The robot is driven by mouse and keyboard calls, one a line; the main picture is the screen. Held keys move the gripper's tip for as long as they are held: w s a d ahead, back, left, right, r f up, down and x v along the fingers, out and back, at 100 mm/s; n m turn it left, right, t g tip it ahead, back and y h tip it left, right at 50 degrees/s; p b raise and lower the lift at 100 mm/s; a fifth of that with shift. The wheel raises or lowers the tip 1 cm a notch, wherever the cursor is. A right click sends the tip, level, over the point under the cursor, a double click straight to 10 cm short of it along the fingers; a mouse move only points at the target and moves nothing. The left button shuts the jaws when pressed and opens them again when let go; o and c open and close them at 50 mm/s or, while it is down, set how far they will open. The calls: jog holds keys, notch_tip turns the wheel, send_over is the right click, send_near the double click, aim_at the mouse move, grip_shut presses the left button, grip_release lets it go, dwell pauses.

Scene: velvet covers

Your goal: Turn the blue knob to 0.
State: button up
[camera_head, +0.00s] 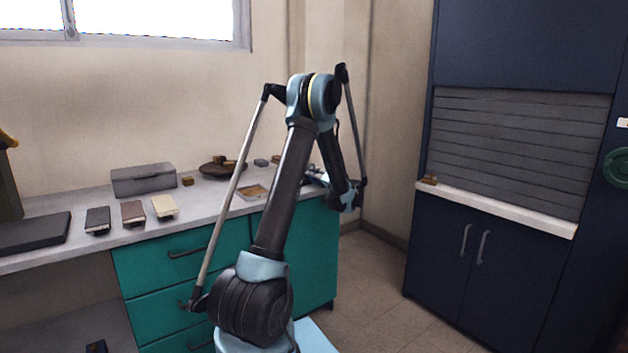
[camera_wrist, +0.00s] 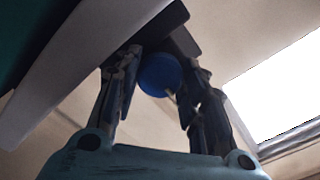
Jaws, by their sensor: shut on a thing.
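The blue knob (camera_wrist: 158,74) is round and shows in the wrist view between the two fingers of my gripper (camera_wrist: 161,77). My gripper is shut on it, with one finger on each side. The knob sits by a dark block (camera_wrist: 183,38) just beyond the fingertips. Its pointer and any scale marks cannot be made out, so its setting cannot be told. In the head view, my arm reaches over the counter's right end and hides the knob; a small part of my gripper (camera_head: 316,176) shows behind the forearm.
The grey counter (camera_head: 75,201) on teal drawers (camera_head: 180,262) carries a grey box (camera_head: 143,180), several small books or boxes and a dark round dish (camera_head: 217,169). A navy cabinet (camera_head: 480,255) with a grey shutter stands right. Floor between is clear.

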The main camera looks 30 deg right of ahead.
jog(key=o, duration=1.1)
jog(key=s, duration=0.8)
jog(key=s+d, duration=0.1)
jog(key=s, duration=0.3)
jog(key=shift+c, duration=0.2)
